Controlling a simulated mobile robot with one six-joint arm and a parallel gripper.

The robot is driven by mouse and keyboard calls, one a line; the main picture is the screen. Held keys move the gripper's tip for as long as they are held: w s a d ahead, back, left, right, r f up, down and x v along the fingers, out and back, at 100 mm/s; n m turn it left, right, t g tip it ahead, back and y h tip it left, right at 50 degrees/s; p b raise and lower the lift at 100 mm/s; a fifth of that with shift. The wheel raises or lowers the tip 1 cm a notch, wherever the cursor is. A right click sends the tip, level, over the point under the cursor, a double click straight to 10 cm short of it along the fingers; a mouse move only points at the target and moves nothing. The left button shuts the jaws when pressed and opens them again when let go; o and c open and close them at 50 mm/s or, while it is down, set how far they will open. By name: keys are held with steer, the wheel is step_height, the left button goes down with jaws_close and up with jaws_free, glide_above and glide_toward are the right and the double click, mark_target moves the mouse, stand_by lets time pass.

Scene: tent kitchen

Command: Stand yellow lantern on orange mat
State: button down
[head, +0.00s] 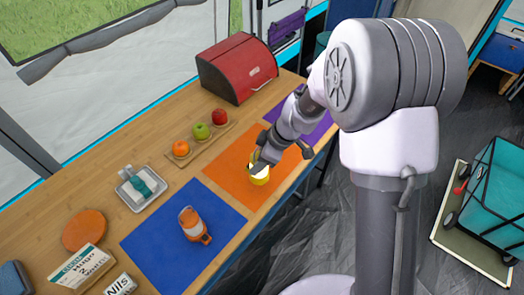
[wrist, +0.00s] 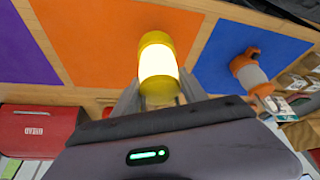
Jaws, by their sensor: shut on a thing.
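The yellow lantern (head: 259,176) is a short cylinder with yellow ends and a glowing pale middle. It also shows in the wrist view (wrist: 158,63). My gripper (head: 278,147) is shut on it, with the fingers (wrist: 155,100) at its near end in the wrist view. The lantern is over the orange mat (head: 228,163), which fills the upper middle of the wrist view (wrist: 95,45). I cannot tell whether its base touches the mat. My gripper hides part of the lantern in the head view.
An orange-and-grey lantern (head: 193,225) stands on the blue mat (head: 150,240). A purple mat (head: 318,125) lies on the other side. A red bread box (head: 237,68), a board with three fruits (head: 190,155) and a small tray (head: 140,190) stand farther back on the wooden table.

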steer(key=shift+w+d+f+b, duration=0.15)
steer(key=shift+w+f+b, duration=0.45)
steer(key=shift+w, duration=0.65)
steer(key=shift+w+d+f+b, duration=0.1)
steer(key=shift+w+f+b, duration=0.25)
steer(key=shift+w+f, duration=0.75)
steer(key=shift+w+d+f+b, duration=0.15)
steer(key=shift+w+f+b, duration=0.3)
steer(key=shift+w, duration=1)
steer(key=shift+f, duration=0.15)
steer(key=c, duration=0.6)
jaws_free()
